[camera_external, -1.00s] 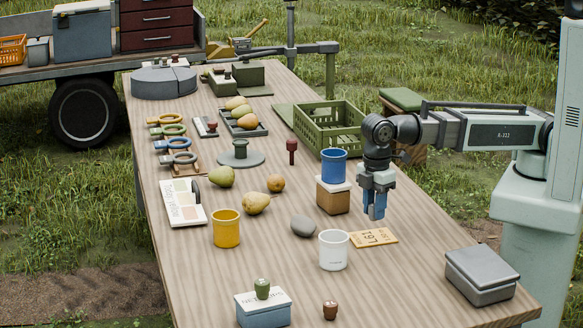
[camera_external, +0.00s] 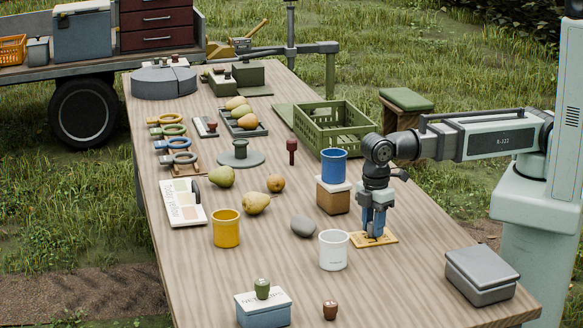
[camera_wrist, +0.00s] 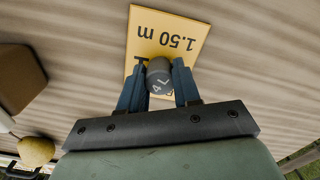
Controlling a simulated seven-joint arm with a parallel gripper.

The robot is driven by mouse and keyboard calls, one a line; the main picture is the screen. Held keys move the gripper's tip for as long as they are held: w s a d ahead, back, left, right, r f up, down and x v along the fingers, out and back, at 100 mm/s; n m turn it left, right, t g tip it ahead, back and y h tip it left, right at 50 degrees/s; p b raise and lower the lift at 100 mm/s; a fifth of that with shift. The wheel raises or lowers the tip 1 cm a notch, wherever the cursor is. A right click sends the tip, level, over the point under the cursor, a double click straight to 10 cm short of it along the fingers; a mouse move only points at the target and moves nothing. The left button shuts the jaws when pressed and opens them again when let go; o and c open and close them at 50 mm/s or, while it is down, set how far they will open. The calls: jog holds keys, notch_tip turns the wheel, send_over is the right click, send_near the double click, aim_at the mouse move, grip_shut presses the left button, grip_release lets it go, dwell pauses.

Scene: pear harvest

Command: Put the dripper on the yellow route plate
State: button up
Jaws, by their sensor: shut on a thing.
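The dripper (camera_wrist: 159,72) is a small dark grey cylinder with a pale "4 L" mark. In the wrist view it sits between my two blue fingers, which are shut on it. In the wrist view the plate (camera_wrist: 180,24) shows "1.50 m" and lies beneath the dripper. I cannot tell whether the dripper touches the plate. In the external view the fingers hide the dripper.
A white mug (camera_external: 333,252) stands close left of the plate, with a grey stone (camera_external: 303,227) beyond. A wooden block (camera_external: 333,199) carrying a blue cup (camera_external: 334,167) stands behind and left. A grey box (camera_external: 480,275) is at the right. Bare table lies in front of the plate.

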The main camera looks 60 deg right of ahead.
jog(key=o, duration=1)
jog(key=shift+r, duration=0.1)
jog(key=shift+r, duration=6.05)
